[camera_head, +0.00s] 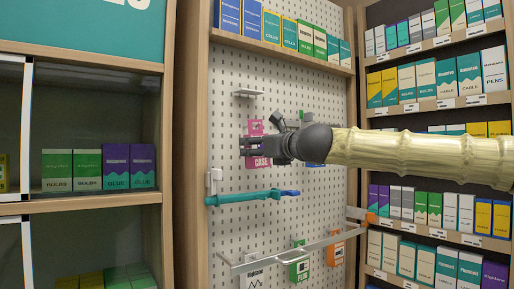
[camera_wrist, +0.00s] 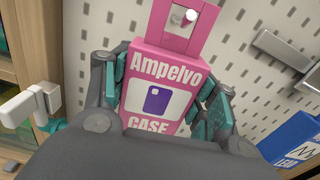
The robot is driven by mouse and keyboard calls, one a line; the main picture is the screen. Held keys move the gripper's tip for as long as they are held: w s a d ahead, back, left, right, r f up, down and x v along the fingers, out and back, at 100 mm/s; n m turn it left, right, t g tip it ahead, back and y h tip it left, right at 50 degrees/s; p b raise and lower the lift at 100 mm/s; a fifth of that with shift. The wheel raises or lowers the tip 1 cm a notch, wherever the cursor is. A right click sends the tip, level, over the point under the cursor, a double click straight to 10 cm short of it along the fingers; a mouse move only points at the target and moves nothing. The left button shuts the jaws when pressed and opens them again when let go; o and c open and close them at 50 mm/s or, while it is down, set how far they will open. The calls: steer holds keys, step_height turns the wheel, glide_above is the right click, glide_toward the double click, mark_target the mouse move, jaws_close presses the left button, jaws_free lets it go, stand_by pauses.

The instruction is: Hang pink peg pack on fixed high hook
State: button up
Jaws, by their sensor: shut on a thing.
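The pink pack (camera_head: 256,127) reads "CASE" in the head view. It also fills the middle of the wrist view (camera_wrist: 150,65), with a holed hang tab at its top. My gripper (camera_head: 262,148) is shut on the pack's sides, with a finger on each side in the wrist view (camera_wrist: 163,93). It holds the pack upright in front of the white pegboard (camera_head: 228,130). A pale grey hook bracket (camera_head: 248,93) is on the board above the pack. A small pale tip shows in the tab hole; I cannot tell whether a hook passes through it.
A white bracket (camera_head: 213,180) and teal bar (camera_head: 243,197) lie below the pack. A blue pack (camera_wrist: 292,140) is at right in the wrist view. A rail (camera_head: 285,254) with white, green and orange packs (camera_head: 335,250) is lower. Boxed shelves flank the board.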

steer(key=shift+f+b, duration=0.35)
stand_by(0.7)
steer(key=o, duration=1.1)
steer(key=shift+c, duration=0.2)
